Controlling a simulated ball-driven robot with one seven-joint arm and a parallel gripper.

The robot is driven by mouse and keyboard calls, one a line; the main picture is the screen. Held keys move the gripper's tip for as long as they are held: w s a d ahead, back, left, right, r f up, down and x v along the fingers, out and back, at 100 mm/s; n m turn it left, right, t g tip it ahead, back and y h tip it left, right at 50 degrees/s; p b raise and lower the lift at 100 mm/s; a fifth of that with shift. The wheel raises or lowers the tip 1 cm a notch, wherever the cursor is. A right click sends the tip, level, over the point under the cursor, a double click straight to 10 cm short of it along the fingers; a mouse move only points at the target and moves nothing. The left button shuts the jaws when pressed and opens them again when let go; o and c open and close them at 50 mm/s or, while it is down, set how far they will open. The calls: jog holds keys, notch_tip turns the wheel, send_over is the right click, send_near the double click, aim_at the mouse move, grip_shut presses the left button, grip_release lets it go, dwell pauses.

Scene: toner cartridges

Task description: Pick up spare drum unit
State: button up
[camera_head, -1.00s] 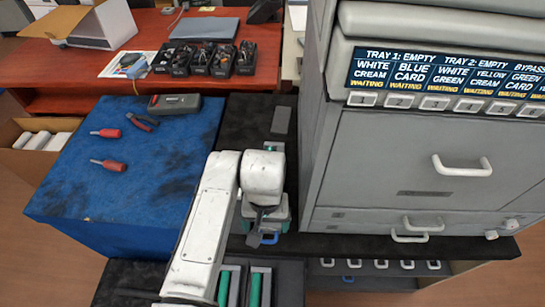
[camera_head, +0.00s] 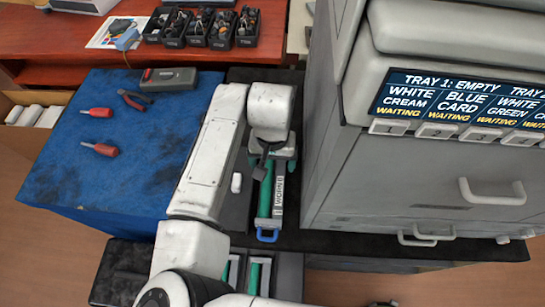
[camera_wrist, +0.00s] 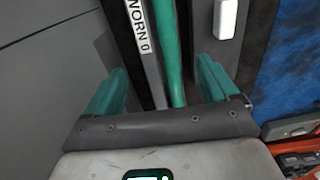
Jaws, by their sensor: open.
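A drum unit (camera_head: 265,205) with a green roller, a blue handle and a white label lies on the dark surface beside the grey machine. In the wrist view its label (camera_wrist: 138,22) reads "WORN 0". My gripper (camera_head: 268,162) is above its far end. In the wrist view the teal fingers of my gripper (camera_wrist: 160,85) are apart, with the worn unit showing between and beyond them. I cannot tell whether they touch it. Two more green-rollered units, a left one (camera_head: 232,270) and a right one (camera_head: 257,274), lie in a dark tray at the bottom, partly hidden by my arm.
The grey machine (camera_head: 385,180) stands close on the right. A small white object (camera_head: 236,183) lies left of the worn unit. A blue-covered table (camera_head: 100,185) at left holds screwdrivers (camera_head: 98,149), pliers (camera_head: 134,99) and a grey case (camera_head: 168,79). Its front part is clear.

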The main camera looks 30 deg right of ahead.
aim_at(272, 177)
notch_tip(272, 177, down, 10)
jog(key=shift+f, duration=0.25)
jog(key=shift+c, duration=0.5)
